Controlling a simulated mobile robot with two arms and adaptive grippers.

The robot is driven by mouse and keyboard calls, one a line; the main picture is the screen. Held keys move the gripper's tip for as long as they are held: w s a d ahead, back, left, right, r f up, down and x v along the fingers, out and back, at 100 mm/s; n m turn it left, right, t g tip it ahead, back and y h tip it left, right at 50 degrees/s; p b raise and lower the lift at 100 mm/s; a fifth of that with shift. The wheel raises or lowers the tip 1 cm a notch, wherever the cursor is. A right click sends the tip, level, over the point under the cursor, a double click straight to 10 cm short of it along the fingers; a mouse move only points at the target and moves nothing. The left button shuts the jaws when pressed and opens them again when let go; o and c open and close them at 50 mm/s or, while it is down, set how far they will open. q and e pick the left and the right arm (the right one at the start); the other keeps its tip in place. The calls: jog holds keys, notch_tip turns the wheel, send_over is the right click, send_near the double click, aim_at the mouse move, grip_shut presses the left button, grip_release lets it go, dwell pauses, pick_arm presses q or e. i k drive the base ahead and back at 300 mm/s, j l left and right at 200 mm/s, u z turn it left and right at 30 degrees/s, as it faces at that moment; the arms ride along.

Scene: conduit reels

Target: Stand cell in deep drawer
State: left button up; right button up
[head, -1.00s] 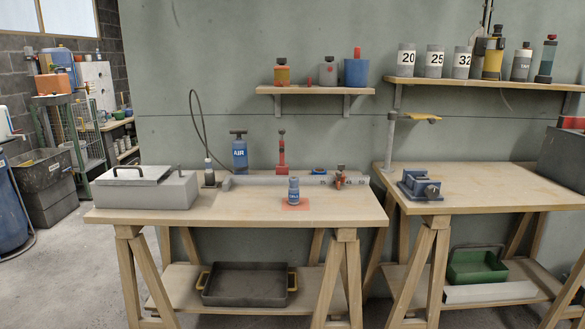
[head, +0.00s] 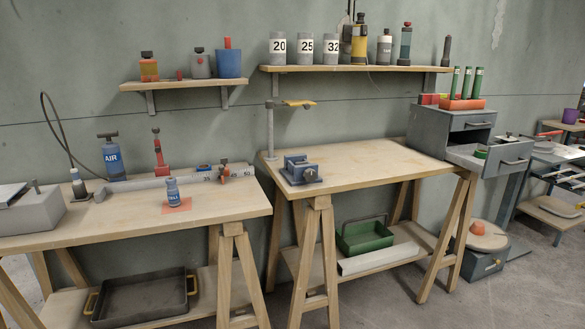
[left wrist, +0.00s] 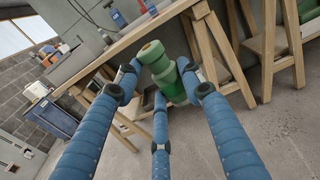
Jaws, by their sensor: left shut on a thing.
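My left gripper (left wrist: 160,82) has blue padded fingers and is shut on a stepped green cylinder (left wrist: 152,52) in the left wrist view. The fingers hide part of the cylinder. In the head view, a grey drawer cabinet (head: 451,128) stands at the right end of the right bench. Its drawer (head: 503,163) is pulled out, with a green ring-like thing (head: 481,153) in it; its depth is hard to judge. A small blue-grey bottle (head: 172,189) stands on a red mat (head: 182,205) on the left bench. Neither gripper shows in the head view.
An orange holder (head: 462,104) with 3 green tubes sits on the cabinet. A blue vise (head: 301,170) is on the right bench (head: 375,157). A grey box with a round top (head: 484,240) stands on the floor below the drawer. Floor in front is clear.

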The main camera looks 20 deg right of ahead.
aim_at(481, 163)
jog(key=l+u, duration=0.1)
jog(key=l, duration=0.7)
jog(key=l+u, duration=0.15)
jog(key=l, duration=0.7)
jog(key=l+u, duration=0.1)
jog(key=l, duration=0.7)
jog(key=l+u, duration=0.1)
jog(key=l, duration=0.7)
jog(key=k+l+u, duration=0.15)
jog(key=l, duration=0.65)
jog(key=k+l+u, duration=0.1)
jog(key=l, duration=0.7)
jog(key=k+l+u, duration=0.1)
jog(key=l, duration=0.7)
jog(key=k+l+u, duration=0.1)
jog(key=k+l, duration=0.15)
jog(key=l, duration=0.5)
